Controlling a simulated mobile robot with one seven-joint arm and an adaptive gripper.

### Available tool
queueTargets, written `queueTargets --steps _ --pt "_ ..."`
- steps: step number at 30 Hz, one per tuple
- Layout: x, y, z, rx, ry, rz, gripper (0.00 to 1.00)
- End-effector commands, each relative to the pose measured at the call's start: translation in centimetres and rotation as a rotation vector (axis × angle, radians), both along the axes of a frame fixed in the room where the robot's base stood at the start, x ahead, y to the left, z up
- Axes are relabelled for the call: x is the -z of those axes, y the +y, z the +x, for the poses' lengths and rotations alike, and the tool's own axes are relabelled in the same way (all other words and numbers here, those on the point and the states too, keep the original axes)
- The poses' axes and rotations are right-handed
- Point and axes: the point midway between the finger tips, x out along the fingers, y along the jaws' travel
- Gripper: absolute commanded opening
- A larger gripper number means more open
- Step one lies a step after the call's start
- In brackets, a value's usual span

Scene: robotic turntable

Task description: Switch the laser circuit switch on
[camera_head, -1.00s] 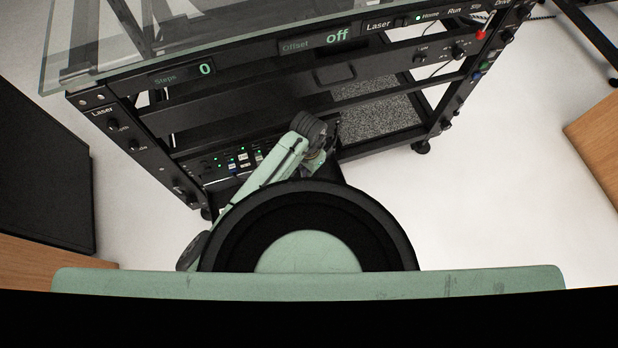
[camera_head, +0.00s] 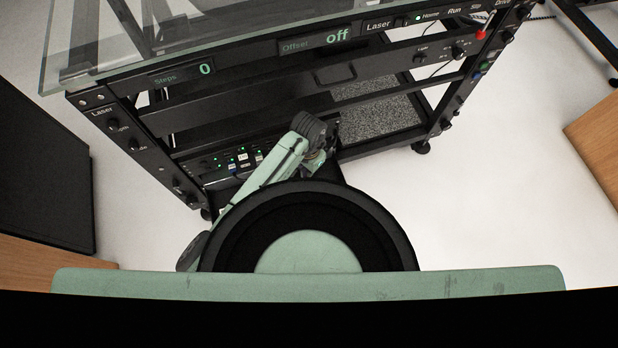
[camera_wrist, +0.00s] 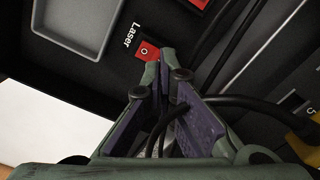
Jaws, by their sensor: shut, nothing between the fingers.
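The laser circuit switch (camera_wrist: 148,50) is a small red rocker with a white ring mark, beside the white "Laser" label (camera_wrist: 132,35) on a dark panel in the wrist view. My gripper (camera_wrist: 165,72) is shut and empty. Its fingertips lie right at the lower edge of the switch in the picture and cover a little of it. I cannot tell whether they touch it. In the head view the gripper and the switch are hidden behind my arm.
Another red switch (camera_wrist: 200,2) shows at the top edge of the wrist view. Black cables (camera_wrist: 240,103) run beside and behind my fingers, one to a yellow plug (camera_wrist: 305,145). A grey recessed tray (camera_wrist: 78,22) is at upper left. The rack's glass top (camera_head: 200,40) stands above my arm.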

Motion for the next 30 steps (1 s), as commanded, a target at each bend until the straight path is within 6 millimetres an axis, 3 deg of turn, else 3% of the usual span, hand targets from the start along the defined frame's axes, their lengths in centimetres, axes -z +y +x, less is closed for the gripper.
queueTargets --steps 30 --pt "1.6 0.0 0.0 0.000 0.000 0.000 0.00"
